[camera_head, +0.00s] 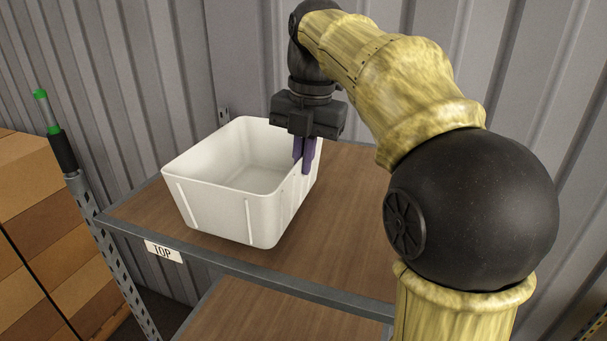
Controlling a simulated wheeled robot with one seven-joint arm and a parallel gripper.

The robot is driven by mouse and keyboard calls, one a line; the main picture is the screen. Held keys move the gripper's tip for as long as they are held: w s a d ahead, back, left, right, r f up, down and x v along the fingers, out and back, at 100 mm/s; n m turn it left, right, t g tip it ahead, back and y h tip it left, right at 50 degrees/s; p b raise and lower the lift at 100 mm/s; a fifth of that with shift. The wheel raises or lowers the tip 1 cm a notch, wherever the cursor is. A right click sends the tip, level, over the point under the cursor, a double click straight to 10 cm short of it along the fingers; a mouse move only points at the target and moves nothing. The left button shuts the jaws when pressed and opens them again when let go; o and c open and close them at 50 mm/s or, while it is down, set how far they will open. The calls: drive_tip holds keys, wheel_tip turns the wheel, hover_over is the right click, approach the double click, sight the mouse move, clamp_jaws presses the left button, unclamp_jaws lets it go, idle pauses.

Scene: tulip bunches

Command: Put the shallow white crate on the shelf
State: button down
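The white crate (222,202) is upright over the wooden top board of the shelf (345,220), near its left end. I can see into it and it looks empty. Its base is over the board; I cannot tell for certain whether it rests on it or hangs just above. My gripper (303,164) points down at the crate's right wall. Its purple fingers are close together at the rim, one on the inner side and one on the outer side, and look shut on the wall. The contact itself is partly hidden by the fingers.
A lower board (270,315) shows beneath. Stacked brown boxes (40,225) and a post with green tips (54,130) stand at left. A corrugated wall closes the back. Board right of the crate is bare.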

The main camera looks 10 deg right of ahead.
drive_tip(key=shift+f+p, duration=0.35)
drive_tip(key=shift+f, duration=1.35)
drive_tip(key=shift+f, duration=0.2)
drive_tip(key=c, duration=1.6)
unclamp_jaws()
drive_tip(key=shift+c, duration=0.2)
wheel_tip(320, 180, up, 12)
drive_tip(key=d+b, duration=0.1)
drive_tip(key=shift+s+r, duration=0.15)
drive_tip(key=shift+s, duration=0.2)
